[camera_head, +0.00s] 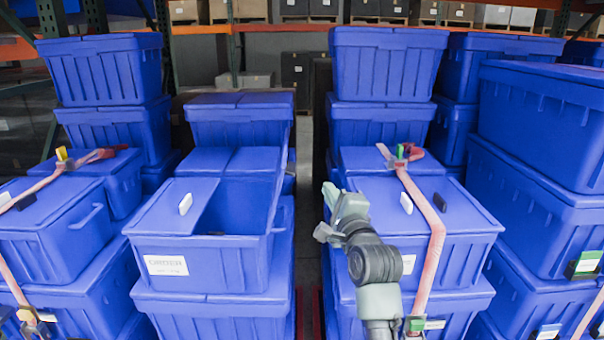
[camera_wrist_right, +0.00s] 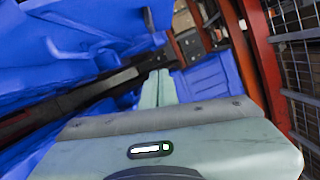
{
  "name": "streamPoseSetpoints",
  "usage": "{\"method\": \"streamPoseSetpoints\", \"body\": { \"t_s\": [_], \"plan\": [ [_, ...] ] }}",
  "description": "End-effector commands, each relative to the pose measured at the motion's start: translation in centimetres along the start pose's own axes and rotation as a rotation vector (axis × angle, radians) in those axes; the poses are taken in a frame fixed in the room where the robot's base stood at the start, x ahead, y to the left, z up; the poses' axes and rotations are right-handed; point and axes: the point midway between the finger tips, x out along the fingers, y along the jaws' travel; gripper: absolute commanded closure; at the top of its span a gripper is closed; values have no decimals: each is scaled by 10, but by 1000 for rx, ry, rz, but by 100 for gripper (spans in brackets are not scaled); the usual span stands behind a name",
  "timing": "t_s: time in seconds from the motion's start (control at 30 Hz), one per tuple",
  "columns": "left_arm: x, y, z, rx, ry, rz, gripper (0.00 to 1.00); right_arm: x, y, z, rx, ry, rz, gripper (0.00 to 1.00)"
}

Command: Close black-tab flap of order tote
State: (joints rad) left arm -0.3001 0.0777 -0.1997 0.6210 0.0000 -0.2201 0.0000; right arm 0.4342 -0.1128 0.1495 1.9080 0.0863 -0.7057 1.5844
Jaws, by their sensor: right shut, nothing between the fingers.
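The order tote (camera_head: 205,270) is a blue tote with a white label on its front, left of centre in the head view, on top of another tote. Its left flap (camera_head: 172,212) lies closed and bears a white tab (camera_head: 185,204). The right half of its top is open, showing the dark blue inside. A small black piece (camera_head: 215,233) shows low in the opening; I cannot tell whether it is the black tab. My left gripper is not in view.
A strapped blue tote (camera_head: 465,215) with white and black tabs stands right of my right arm. Another strapped tote (camera_head: 50,225) stands at the left. A narrow dark gap (camera_head: 307,180) separates the middle stacks. Taller blue stacks and racks stand behind.

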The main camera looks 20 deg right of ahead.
Motion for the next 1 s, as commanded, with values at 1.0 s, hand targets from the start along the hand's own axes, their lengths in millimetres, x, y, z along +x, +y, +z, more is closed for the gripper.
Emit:
{"method": "streamPoseSetpoints", "body": {
  "t_s": [1.0],
  "plan": [
    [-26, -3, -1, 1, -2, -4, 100, 81, 1, 40, -3, -1, 1, 100]
  ]
}}
